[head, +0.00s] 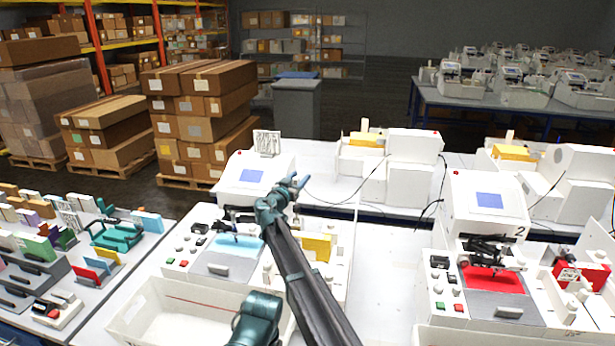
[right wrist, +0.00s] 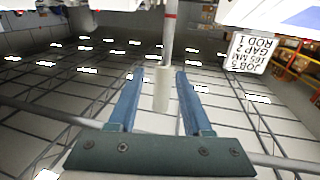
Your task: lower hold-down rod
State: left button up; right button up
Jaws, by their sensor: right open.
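My right gripper (head: 294,184) is raised in front of the left white plotter (head: 252,175), beside its blue screen. In the right wrist view its two blue fingers (right wrist: 157,100) are open. A thin grey rod (right wrist: 169,40) with a red band comes down from the top of that view. A pale cylindrical end piece (right wrist: 161,90) on it lies between the fingers in the picture, with a gap on both sides. I cannot tell how deep it sits between them. The rod cannot be made out in the head view. My left gripper is not in view.
An upside-down card (right wrist: 249,52) reads "JOB 5, 165 MM, GAP 2, ROD 1". The left plotter has a light blue sheet (head: 235,247); the plotter marked 2 (head: 487,205) has a red sheet (head: 492,280). An open white bin (head: 150,318) stands in front. Cables (head: 345,203) run behind.

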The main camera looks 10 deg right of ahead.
jog(key=shift+w+d, duration=0.1)
jog(key=shift+w, duration=0.15)
grip_shut()
dwell(1.4)
